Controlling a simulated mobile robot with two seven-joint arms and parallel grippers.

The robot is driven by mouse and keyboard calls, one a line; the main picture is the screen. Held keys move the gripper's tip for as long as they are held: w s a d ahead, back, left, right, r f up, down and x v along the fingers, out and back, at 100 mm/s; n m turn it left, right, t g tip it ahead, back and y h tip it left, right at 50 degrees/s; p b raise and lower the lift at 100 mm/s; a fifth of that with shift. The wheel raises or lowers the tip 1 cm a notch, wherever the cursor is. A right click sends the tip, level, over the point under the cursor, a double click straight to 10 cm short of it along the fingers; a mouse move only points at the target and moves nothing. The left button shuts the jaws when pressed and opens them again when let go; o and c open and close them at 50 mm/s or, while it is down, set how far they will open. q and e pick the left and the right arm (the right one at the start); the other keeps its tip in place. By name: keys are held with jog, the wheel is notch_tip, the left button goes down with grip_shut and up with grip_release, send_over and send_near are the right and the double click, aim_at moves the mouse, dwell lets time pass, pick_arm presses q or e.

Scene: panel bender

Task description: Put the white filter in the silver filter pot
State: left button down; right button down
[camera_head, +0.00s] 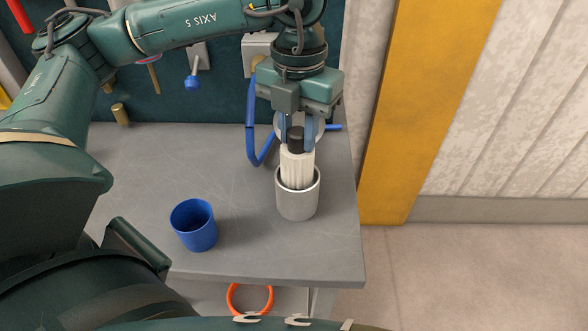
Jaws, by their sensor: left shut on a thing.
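The white filter (297,168) has pleated sides and a black top. My left gripper (297,143) is above it, with its fingers shut on the filter's black top. The silver filter pot (298,201) stands upright on the grey table. The filter is upright at the pot's mouth, with its lower end inside the rim and its upper part above it. The pot's front wall hides the filter's bottom, so I cannot tell how deep it sits. My right gripper is not in view.
A blue cup (194,225) stands on the grey table (150,170), left of the pot. A blue hose (251,130) hangs behind the gripper. An orange ring (250,298) is below the table's front edge. A yellow post (420,100) stands right of the table.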

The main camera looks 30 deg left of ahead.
aim_at(298, 147)
pick_arm(q)
notch_tip(298, 147, down, 3)
jog(key=shift+f, duration=0.15)
notch_tip(298, 147, down, 3)
jog(key=shift+f, duration=0.1)
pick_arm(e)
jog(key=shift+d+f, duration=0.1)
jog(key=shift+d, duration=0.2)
